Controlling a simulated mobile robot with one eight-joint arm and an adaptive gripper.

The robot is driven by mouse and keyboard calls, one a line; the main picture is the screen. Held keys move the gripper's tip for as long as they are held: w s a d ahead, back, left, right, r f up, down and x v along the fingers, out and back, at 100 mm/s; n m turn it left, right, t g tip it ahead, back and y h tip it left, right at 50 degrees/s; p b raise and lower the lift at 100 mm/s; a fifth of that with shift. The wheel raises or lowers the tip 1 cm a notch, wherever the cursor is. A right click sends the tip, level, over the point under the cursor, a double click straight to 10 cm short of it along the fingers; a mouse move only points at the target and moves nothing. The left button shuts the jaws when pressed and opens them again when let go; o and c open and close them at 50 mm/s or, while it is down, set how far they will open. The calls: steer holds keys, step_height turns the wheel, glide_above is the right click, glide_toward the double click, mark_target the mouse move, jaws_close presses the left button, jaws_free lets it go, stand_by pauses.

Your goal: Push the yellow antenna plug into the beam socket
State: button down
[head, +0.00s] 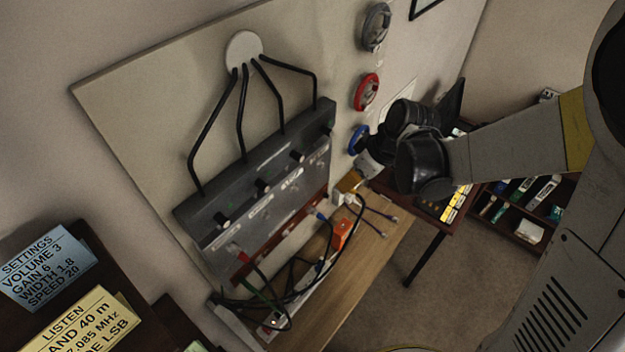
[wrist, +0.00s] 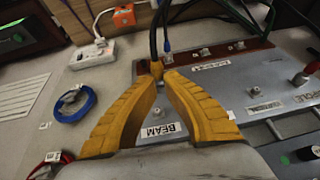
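My gripper (wrist: 157,74) has its two yellow fingers closed together at the tips. Between the tips is the small yellow antenna plug (wrist: 156,67), with a dark cable rising from it. A small metal fitting (wrist: 157,111) sits just above that label, apart from the plug in the picture. I cannot tell the gap in depth. In the head view, my gripper (head: 349,182) is at the right end of the grey switch unit (head: 250,190); the plug cannot be made out there.
Other labelled sockets and a red plug (wrist: 307,72) are on the panel. A blue cable coil (wrist: 75,104) and a red coil (wrist: 50,164) hang on the board.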

steer(key=shift+w+d, duration=0.5)
steer(key=shift+d, duration=0.25)
steer(key=w+a, duration=0.1)
steer(key=w+a+b, duration=0.1)
steer(key=a, duration=0.1)
steer(key=w+a, duration=0.1)
steer(key=shift+w+a, duration=0.25)
steer(key=shift+a, duration=0.1)
steer(key=shift+b, duration=0.7)
stand_by(1.3)
steer(key=shift+w+a, duration=0.5)
steer(key=shift+a, duration=0.2)
stand_by(0.4)
steer(key=c, duration=1.5)
jaws_free()
steer(key=shift+c, duration=0.2)
